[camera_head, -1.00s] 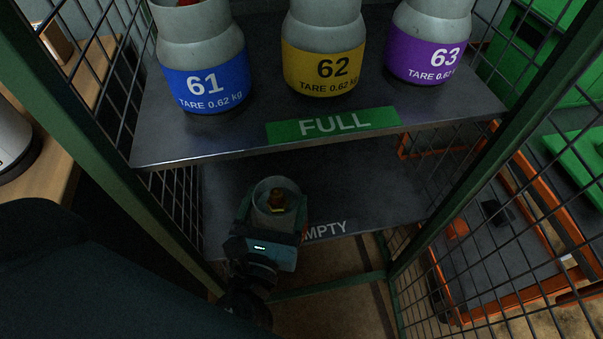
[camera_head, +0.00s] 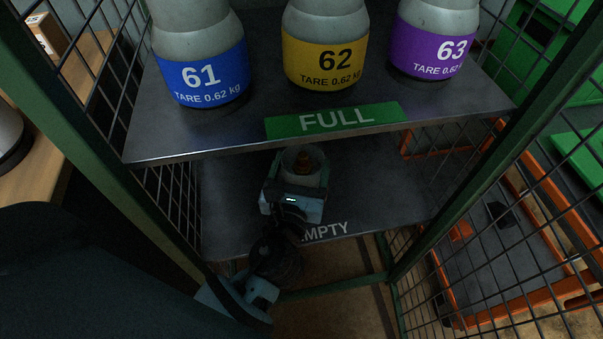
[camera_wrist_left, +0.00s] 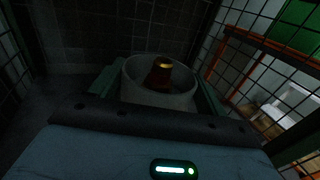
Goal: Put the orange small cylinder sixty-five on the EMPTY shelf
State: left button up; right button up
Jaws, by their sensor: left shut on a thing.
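My left gripper (camera_head: 298,178) reaches in over the lower shelf (camera_head: 375,195), whose front edge carries the label EMPTY (camera_head: 325,232). It is shut on a small grey cylinder (camera_head: 290,162) with a brass valve on top. The cylinder also shows in the left wrist view (camera_wrist_left: 135,84), between the fingers, with its brass valve (camera_wrist_left: 159,72) inside the collar. Its coloured band and number are hidden by the gripper. I cannot tell whether its base touches the shelf. My right gripper is not in view.
The upper shelf, labelled FULL (camera_head: 335,119), overhangs the lower one and bears cylinders 61 (camera_head: 200,75), 62 (camera_head: 325,60) and 63 (camera_head: 435,50). Mesh walls (camera_head: 500,210) and green posts (camera_head: 85,150) flank the shelves. The lower shelf is bare to the right of my gripper.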

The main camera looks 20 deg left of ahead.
pick_arm(q)
jog(key=shift+f+b, duration=0.55)
jog(key=shift+f, duration=0.7)
jog(key=o, duration=2.1)
jog(key=shift+c, duration=0.2)
jog(key=shift+s, duration=0.1)
jog(key=s+d, duration=0.2)
jog(key=s, duration=0.9)
jog(key=shift+s+d, duration=0.2)
jog(key=shift+s, duration=0.1)
